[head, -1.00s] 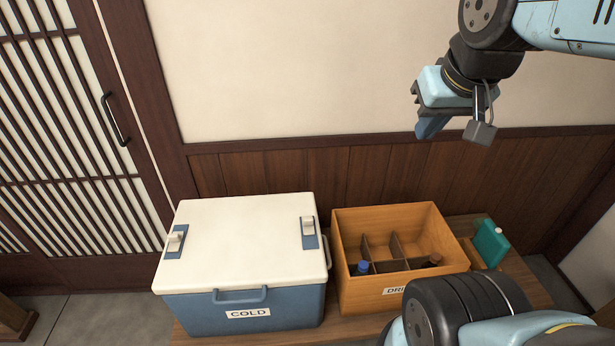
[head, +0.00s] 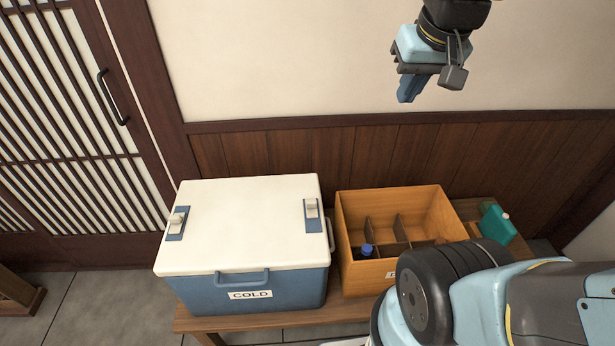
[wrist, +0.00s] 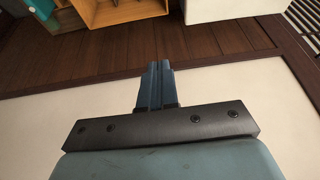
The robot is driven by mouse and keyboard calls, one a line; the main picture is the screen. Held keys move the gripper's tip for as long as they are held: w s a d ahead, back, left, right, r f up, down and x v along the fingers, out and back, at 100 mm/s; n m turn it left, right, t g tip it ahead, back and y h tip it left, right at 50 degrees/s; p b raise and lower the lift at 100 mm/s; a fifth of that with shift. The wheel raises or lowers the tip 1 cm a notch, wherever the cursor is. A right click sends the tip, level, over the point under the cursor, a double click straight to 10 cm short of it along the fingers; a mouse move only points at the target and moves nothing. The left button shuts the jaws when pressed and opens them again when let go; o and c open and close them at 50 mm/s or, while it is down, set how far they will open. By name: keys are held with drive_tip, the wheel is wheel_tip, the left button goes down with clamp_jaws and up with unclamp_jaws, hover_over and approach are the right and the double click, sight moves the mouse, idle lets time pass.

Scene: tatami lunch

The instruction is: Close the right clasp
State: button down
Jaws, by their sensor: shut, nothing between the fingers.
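The blue cooler (head: 240,290) with a white lid (head: 250,225) and a COLD label stands on a low wooden table. The lid lies flat on it. The right clasp (head: 311,213) is a white tab on a blue plate at the lid's right side. The left clasp (head: 176,222) is a similar tab on a blue plate at the left. Whether each tab is latched is hard to tell. My gripper (head: 410,90) is up and right of the cooler, in front of the wall, touching nothing. Its blue fingers (wrist: 155,85) are together and empty in the wrist view.
A wooden divided drinks crate (head: 400,225) stands right of the cooler, with a blue-capped bottle (head: 365,250) inside. A teal container (head: 497,225) stands beyond it. The wooden table (head: 190,325) carries them. A slatted door is at left; space above the cooler is free.

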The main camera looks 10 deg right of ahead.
sight(311, 205)
drive_tip(key=w+a+f+g, duration=0.2)
drive_tip(key=w+a+f, duration=0.1)
drive_tip(key=w+f, duration=0.3)
drive_tip(key=w+a+f+g, duration=0.3)
drive_tip(key=w+a+f, duration=0.1)
drive_tip(key=w, duration=0.4)
drive_tip(key=w+a+f+g, duration=0.2)
drive_tip(key=w+a+f, duration=0.1)
drive_tip(key=f, duration=0.5)
drive_tip(key=w+a+f+g, duration=0.1)
drive_tip(key=w+a+f, duration=0.3)
drive_tip(key=f, duration=0.4)
drive_tip(key=shift+g, duration=0.4)
drive_tip(key=shift+a, duration=0.1)
drive_tip(key=x, duration=0.9)
drive_tip(key=shift+s+f, duration=0.15)
drive_tip(key=shift+f, duration=0.25)
drive_tip(key=shift+s, duration=2)
